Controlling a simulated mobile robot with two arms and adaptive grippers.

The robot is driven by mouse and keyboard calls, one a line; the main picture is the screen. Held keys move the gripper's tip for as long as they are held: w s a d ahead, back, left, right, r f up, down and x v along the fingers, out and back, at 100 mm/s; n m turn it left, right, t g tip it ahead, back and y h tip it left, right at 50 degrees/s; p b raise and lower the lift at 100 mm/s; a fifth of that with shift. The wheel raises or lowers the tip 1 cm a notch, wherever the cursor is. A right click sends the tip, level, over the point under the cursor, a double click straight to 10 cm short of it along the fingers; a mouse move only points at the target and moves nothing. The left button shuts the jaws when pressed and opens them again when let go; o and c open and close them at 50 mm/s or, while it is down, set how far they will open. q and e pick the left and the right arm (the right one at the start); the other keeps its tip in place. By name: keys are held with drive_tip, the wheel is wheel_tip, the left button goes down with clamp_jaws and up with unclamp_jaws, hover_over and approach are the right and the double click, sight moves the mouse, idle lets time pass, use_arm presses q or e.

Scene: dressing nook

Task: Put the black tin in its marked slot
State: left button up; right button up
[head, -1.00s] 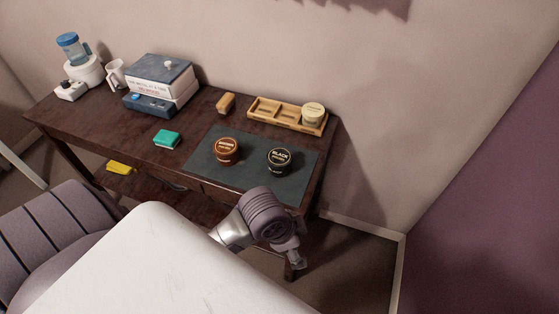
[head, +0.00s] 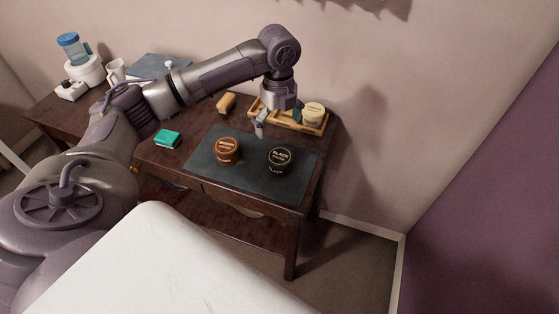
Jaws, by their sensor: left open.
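The black tin (head: 279,158) stands on the dark mat (head: 250,182) at its right part, with its label facing up. A brown tin (head: 227,149) stands on the mat to its left. The wooden slotted tray (head: 310,128) lies behind the mat, with a pale cream tin (head: 313,114) in its right slot. My left gripper (head: 266,129) is open and empty. It points down above the back of the mat, in front of the tray, and hides part of the tray's left and middle. My right gripper is not in view.
A teal sponge-like block (head: 167,139) lies left of the mat, and a wooden brush (head: 226,103) lies left of the tray. A mug (head: 115,71) and a blue-capped appliance (head: 82,62) stand at the far left. My left arm hides much of the books (head: 160,66).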

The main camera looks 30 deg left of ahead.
use_arm(q)
hover_over(281, 157)
drive_tip(key=f, duration=0.7)
drive_tip(key=shift+s+a+f, duration=0.15)
drive_tip(key=shift+s+f, duration=0.05)
drive_tip(key=shift+s, duration=0.05)
drive_tip(key=shift+w+f+p, duration=0.2)
drive_tip(key=shift+f+p, duration=0.3)
drive_tip(key=shift+f, duration=2.4)
drive_tip(key=c, duration=1.2)
drive_tip(key=shift+r, duration=0.1)
